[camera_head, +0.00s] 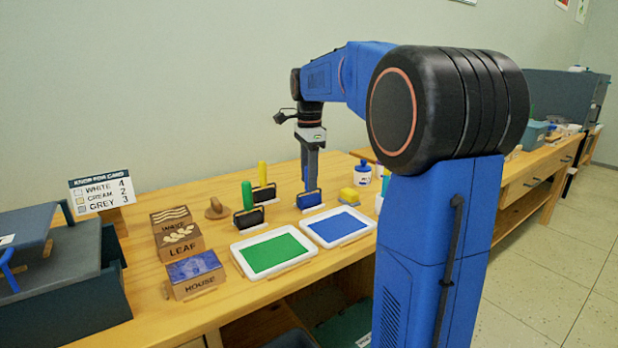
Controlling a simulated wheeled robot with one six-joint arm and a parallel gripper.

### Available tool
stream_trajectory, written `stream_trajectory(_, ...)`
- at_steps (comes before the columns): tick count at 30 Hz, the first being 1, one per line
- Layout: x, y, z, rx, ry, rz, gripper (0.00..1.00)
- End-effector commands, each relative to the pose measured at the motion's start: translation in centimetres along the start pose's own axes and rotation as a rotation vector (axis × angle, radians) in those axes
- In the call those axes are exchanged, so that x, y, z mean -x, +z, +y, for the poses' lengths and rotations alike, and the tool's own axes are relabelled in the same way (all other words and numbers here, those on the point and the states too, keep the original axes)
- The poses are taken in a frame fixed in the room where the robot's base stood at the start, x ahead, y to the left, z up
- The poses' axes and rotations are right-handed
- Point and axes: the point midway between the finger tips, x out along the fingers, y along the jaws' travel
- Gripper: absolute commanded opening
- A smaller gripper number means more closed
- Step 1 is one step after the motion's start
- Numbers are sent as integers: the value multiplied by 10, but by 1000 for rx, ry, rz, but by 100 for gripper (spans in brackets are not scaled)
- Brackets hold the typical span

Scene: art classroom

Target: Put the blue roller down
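The blue roller (309,200) is upright under my gripper (311,178), its wide blue head at the bottom. My gripper points straight down and appears shut on the roller's handle, which the fingers mostly hide. The roller head is at or just above the wooden table (215,297), behind the blue ink tray (338,226); I cannot tell whether it touches the wood. To its left stand the green-handled roller (247,196) and the yellow-handled roller (262,176), both with dark heads.
The green ink tray (272,252) lies beside the blue one. The leaf block (180,243), house block (195,272) and brown knobbed tool (216,209) are left. A card sign (101,190) stands far left.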

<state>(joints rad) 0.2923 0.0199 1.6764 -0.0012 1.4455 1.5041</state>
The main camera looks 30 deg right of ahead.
Motion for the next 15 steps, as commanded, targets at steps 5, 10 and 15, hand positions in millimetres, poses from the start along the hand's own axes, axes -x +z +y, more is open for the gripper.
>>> stream_trajectory(5, 22, 0, -1, 0, -3, 0, 38)
stream_trajectory(10, 56, 0, -1, 0, -3, 0, 38)
stream_trajectory(15, 87, 0, -1, 0, -2, 0, 38)
